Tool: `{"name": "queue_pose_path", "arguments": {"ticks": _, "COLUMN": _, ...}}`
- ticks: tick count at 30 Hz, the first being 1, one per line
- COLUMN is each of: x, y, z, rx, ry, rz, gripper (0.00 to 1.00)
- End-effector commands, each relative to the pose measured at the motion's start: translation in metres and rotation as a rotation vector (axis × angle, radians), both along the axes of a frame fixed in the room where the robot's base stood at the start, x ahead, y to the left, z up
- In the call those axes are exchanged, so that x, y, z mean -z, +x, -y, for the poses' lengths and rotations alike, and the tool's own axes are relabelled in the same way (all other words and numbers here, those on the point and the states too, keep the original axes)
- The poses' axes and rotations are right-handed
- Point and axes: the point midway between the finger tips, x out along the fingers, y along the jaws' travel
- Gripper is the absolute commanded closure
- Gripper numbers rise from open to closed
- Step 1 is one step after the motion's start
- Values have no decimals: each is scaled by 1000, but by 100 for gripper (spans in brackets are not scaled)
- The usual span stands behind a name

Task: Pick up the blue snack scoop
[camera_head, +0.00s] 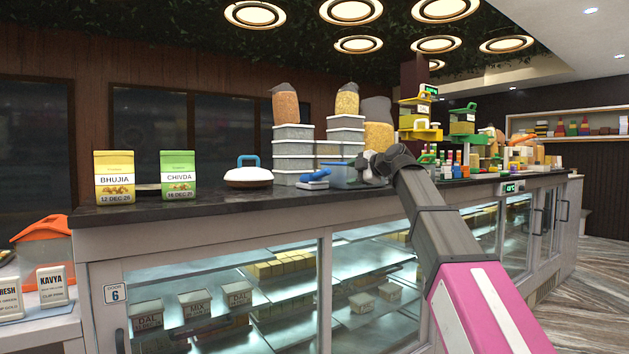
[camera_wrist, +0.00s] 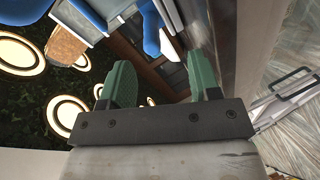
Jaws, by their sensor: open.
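My gripper (camera_head: 366,164) is over the counter at the right of the stacked tubs. In the wrist view its two green fingers (camera_wrist: 162,82) are apart with nothing between them. A blue handle-like piece (camera_head: 334,163) sticks out to the left at the top of a pale blue tub (camera_head: 343,177), just left of my gripper. It looks like the blue snack scoop; its far end is hidden. In the wrist view a blue rounded piece (camera_wrist: 151,30) lies beyond the fingertips, apart from them; I cannot tell for sure that it is the same piece.
A low white item with a blue handle (camera_head: 314,182) lies left of the tub. Stacked grey tubs (camera_head: 293,155) stand behind. A white round box with a blue handle (camera_head: 248,175) and BHUJIA (camera_head: 114,177) and CHIVDA (camera_head: 178,176) packs stand farther left. Bare counter (camera_head: 225,201) runs along the front.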

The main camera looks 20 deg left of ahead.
Motion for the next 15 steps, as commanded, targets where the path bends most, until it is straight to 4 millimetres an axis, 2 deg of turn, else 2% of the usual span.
{"name": "queue_pose_path", "arguments": {"ticks": 1, "x": -11, "y": -5, "z": -6, "rx": -21, "ry": -5, "rz": 31, "gripper": 43}}
{"name": "queue_pose_path", "arguments": {"ticks": 5, "x": -25, "y": -12, "z": -14, "rx": -51, "ry": -15, "rz": 78, "gripper": 43}}
{"name": "queue_pose_path", "arguments": {"ticks": 11, "x": -23, "y": -5, "z": -29, "rx": -57, "ry": -18, "rz": 85, "gripper": 43}}
{"name": "queue_pose_path", "arguments": {"ticks": 15, "x": -17, "y": 6, "z": -46, "rx": -56, "ry": -17, "rz": 84, "gripper": 43}}
